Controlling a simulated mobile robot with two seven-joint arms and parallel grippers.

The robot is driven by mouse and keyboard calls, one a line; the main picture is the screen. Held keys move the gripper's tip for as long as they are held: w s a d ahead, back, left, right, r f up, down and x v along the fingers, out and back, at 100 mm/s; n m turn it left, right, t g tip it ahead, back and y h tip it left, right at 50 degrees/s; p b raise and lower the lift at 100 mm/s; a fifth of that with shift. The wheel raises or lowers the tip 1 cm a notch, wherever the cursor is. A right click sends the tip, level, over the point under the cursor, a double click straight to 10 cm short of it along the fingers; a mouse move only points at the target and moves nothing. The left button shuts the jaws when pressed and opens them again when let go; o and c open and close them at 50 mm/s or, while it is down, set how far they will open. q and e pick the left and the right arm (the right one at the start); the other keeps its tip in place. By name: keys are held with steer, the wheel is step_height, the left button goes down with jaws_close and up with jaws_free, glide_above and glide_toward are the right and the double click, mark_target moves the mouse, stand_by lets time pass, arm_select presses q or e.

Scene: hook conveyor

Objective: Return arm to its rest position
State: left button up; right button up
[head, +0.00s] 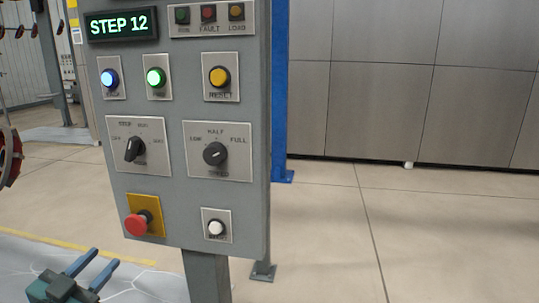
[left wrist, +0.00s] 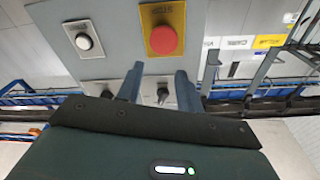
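My left gripper (head: 105,258) is at the lower left of the head view, below and left of the control panel (head: 190,105). Its two blue fingers are apart with nothing between them. The left wrist view also shows the fingers (left wrist: 159,74) apart and empty, pointing toward the panel, which appears upside down there. The red emergency button (head: 137,223) on its yellow plate is above the gripper in the head view. I see no contact with the panel. My right gripper is not in view.
The panel stands on a grey post (head: 208,277) and carries a "STEP 12" display (head: 122,24), lit blue (head: 110,77) and green (head: 155,77) buttons, and two black knobs (head: 134,149). A blue column (head: 280,90) stands behind it. Floor to the right (head: 440,230) is clear.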

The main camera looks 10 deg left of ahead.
arm_select(q)
steer(key=s+d+f+n+g+p, duration=0.1)
steer(key=s+d+f+g, duration=0.1)
steer(key=s+d+f, duration=0.45)
steer(key=s+d+f+n+g+p, duration=0.1)
steer(key=d+f+g, duration=0.25)
steer(key=f, duration=0.65)
steer(key=s+d+f+g, duration=0.1)
steer(key=s+d+f, duration=0.1)
steer(key=d, duration=0.2)
steer(key=s+d+f+p, duration=0.1)
steer(key=s+d+f, duration=0.1)
steer(key=d, duration=0.3)
steer(key=s+d+f+g+h, duration=0.1)
steer(key=s+d+f, duration=0.1)
steer(key=s+d, duration=0.1)
steer(key=shift+s+d+g+p, duration=0.15)
steer(key=shift+d+g+p, duration=0.2)
steer(key=shift+d, duration=0.4)
